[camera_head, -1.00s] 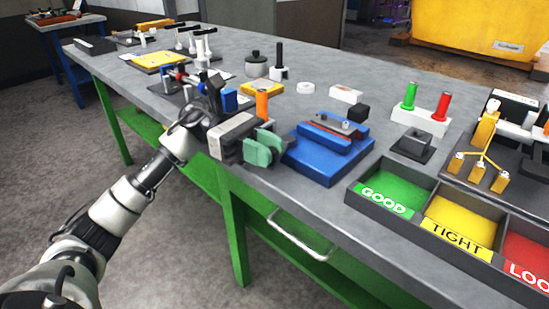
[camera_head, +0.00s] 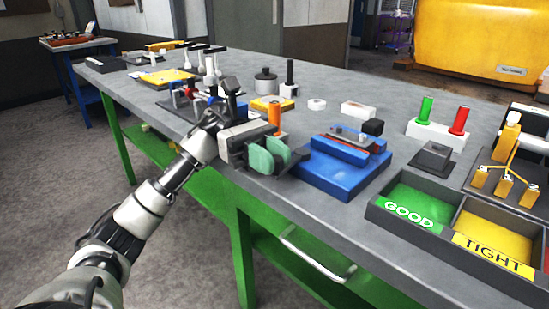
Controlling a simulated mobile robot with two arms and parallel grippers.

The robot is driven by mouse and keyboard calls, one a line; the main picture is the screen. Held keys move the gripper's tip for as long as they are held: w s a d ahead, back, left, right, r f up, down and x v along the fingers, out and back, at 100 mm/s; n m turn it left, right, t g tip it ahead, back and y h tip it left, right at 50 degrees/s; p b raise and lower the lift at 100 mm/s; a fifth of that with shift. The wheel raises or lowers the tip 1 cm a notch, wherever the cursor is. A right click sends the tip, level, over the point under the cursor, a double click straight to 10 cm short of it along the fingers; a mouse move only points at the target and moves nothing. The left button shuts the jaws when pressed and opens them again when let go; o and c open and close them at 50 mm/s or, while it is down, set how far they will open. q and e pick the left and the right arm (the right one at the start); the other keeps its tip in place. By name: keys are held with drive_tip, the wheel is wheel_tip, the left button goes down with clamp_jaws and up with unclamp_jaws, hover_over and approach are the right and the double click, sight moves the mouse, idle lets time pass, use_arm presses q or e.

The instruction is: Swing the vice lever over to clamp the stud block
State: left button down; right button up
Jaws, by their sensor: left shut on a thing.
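The blue vice (camera_head: 338,176) stands on the bench's near side, with a red strip along its jaw. The stud block (camera_head: 352,136), grey with small studs on top, sits between the vice jaws. My left gripper (camera_head: 268,157), with green finger pads, is just left of the vice and shut on the vice lever. The lever's orange grip (camera_head: 274,116) stands up behind the gripper. The gripper hides the lower part of the lever and the exact contact. My right gripper is out of view.
Right of the vice are a dark block (camera_head: 434,157), a white stand with green and red plugs (camera_head: 437,132), and a sorting tray with GOOD and TIGHT bins (camera_head: 380,207). Several tools and a yellow plate (camera_head: 165,78) lie left. A white block (camera_head: 358,109) is behind the vice.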

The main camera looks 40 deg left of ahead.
use_arm(q)
drive_tip(key=c, duration=0.9)
unclamp_jaws()
drive_tip(key=shift+a, duration=0.1)
drive_tip(key=shift+c, duration=0.2)
drive_tip(key=v, duration=1)
drive_tip(key=shift+w+a, duration=0.1)
drive_tip(key=shift+a, duration=0.3)
